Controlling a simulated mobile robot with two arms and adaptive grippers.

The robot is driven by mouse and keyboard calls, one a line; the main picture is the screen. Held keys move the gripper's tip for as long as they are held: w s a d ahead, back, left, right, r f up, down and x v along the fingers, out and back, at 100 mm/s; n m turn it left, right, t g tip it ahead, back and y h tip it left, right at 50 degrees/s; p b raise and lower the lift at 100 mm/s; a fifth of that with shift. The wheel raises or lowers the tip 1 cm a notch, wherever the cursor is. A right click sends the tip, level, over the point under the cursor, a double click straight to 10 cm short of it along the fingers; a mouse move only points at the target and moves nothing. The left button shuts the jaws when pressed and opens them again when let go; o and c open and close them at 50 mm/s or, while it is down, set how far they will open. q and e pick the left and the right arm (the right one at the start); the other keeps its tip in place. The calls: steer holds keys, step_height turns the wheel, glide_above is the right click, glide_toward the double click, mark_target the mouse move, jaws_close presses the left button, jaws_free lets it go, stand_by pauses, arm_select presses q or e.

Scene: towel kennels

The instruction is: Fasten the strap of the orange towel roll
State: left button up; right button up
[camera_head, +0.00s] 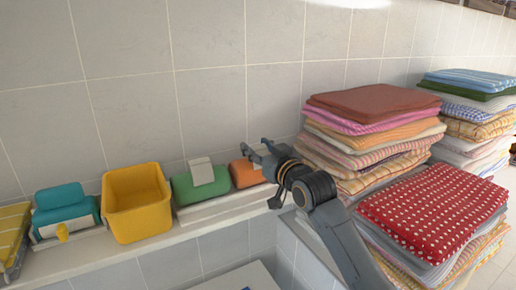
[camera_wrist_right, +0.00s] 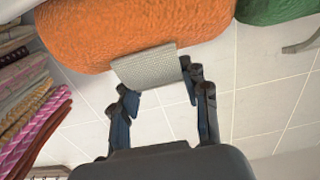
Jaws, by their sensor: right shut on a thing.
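The orange towel roll (camera_head: 243,173) lies on the wall ledge, partly hidden behind my right gripper (camera_head: 263,158). In the right wrist view the orange towel roll (camera_wrist_right: 135,30) fills the upper part. Its light grey strap (camera_wrist_right: 147,66) stands out from the roll with its end between the fingers of my right gripper (camera_wrist_right: 160,88). The gripper is shut on the strap. The strap is not seen lying flat around the roll. My left gripper is not in view.
A green towel roll (camera_head: 190,190) with a raised pale strap is left of the orange one. Further left on the ledge (camera_head: 75,262) are a yellow bin (camera_head: 137,212) and a teal roll (camera_head: 62,197). Folded towel stacks (camera_head: 370,130) stand close on the right.

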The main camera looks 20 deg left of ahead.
steer(key=shift+w+a+f+g+h, duration=0.15)
steer(key=shift+w+a+g+h, duration=0.1)
steer(key=shift+g+h, duration=0.35)
steer(key=shift+w+a+f+g+h, duration=0.15)
steer(key=shift+w+a+g+h, duration=0.05)
steer(key=shift+g+h, duration=0.4)
steer(key=shift+w+a+f+g+h, duration=0.15)
steer(key=shift+f+g+h, duration=0.45)
steer(key=shift+g+h, duration=0.2)
steer(key=o, duration=1.2)
steer(key=v, duration=1.2)
steer(key=shift+f, duration=0.1)
steer(key=shift+f, duration=0.1)
